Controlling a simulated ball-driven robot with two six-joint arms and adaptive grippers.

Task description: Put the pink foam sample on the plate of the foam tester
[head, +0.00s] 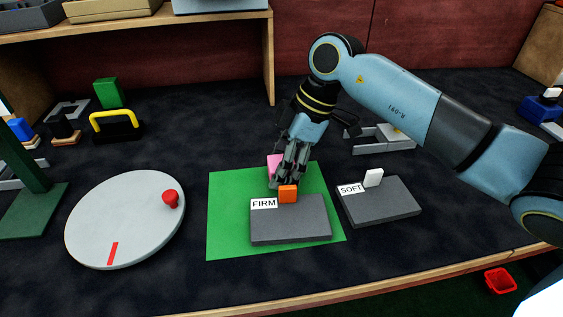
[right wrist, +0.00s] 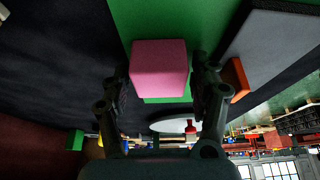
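The pink foam sample (head: 274,163) is a block at the back of the green mat (head: 228,225), partly hidden by my right gripper (head: 284,176). In the right wrist view the pink foam sample (right wrist: 159,68) lies between the two fingers of my right gripper (right wrist: 160,84), with a gap on each side. The gripper is open and points down. A dark green stand (head: 32,208) with an upright post is cut off at the left edge; I cannot tell whether it is the foam tester. My left gripper is not in view.
A grey slab marked FIRM (head: 290,230) bears an orange block (head: 288,194) close to my right gripper. A grey slab marked SOFT (head: 385,207) bears a white block (head: 374,177). A round grey disc (head: 125,215) with a red knob (head: 170,198) stands left of the mat.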

